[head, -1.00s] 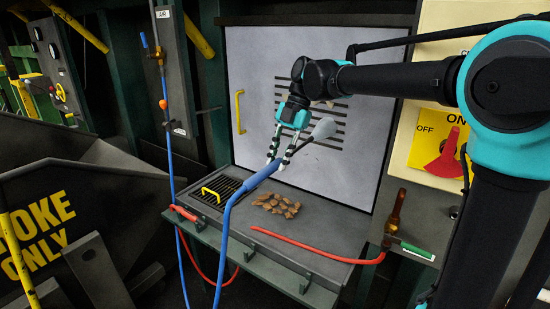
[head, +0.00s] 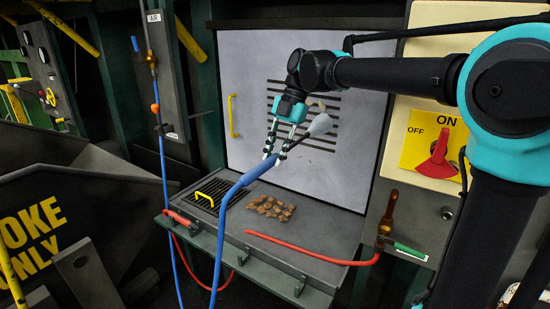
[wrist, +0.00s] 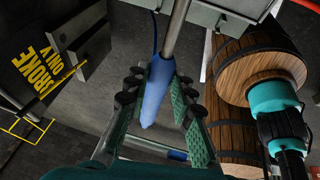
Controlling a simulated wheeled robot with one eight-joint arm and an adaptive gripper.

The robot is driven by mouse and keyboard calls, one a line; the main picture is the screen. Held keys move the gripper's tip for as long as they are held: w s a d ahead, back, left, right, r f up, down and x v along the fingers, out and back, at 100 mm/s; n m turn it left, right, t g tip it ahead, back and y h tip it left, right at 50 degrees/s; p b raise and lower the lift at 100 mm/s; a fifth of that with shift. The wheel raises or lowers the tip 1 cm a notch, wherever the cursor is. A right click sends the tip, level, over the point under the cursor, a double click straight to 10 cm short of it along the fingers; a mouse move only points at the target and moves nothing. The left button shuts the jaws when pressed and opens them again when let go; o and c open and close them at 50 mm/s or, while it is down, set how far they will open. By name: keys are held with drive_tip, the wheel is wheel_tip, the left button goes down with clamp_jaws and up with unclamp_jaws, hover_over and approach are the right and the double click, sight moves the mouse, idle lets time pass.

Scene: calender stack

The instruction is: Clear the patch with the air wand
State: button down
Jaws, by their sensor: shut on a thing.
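My gripper (head: 277,149) is shut on the blue handle of the air wand (head: 247,177), above the grey bench. The wand is tilted, with its grey nozzle (head: 320,125) up and to the right, in front of the slotted back panel. Its blue hose runs down past the bench's front edge. In the wrist view the blue handle (wrist: 157,92) lies between both finger pads, with a metal tube leading off the top. The patch (head: 270,207) is a brownish square strewn with several brown flakes, on the bench below and apart from the nozzle.
A black grate (head: 217,191) with a yellow handle lies left of the patch. A red hose or bar (head: 310,252) lies along the bench front. A switch box (head: 435,150) with a red lever stands at right. The wrist view shows wooden barrels (wrist: 262,65).

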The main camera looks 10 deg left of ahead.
drive_tip(key=shift+r, duration=3.05)
drive_tip(key=w+a, duration=0.3)
drive_tip(key=a, duration=0.6)
drive_tip(key=w+a, duration=0.3)
drive_tip(key=a, duration=0.7)
drive_tip(key=shift+w, duration=0.35)
idle(1.2)
drive_tip(key=shift+a, duration=0.1)
idle(0.9)
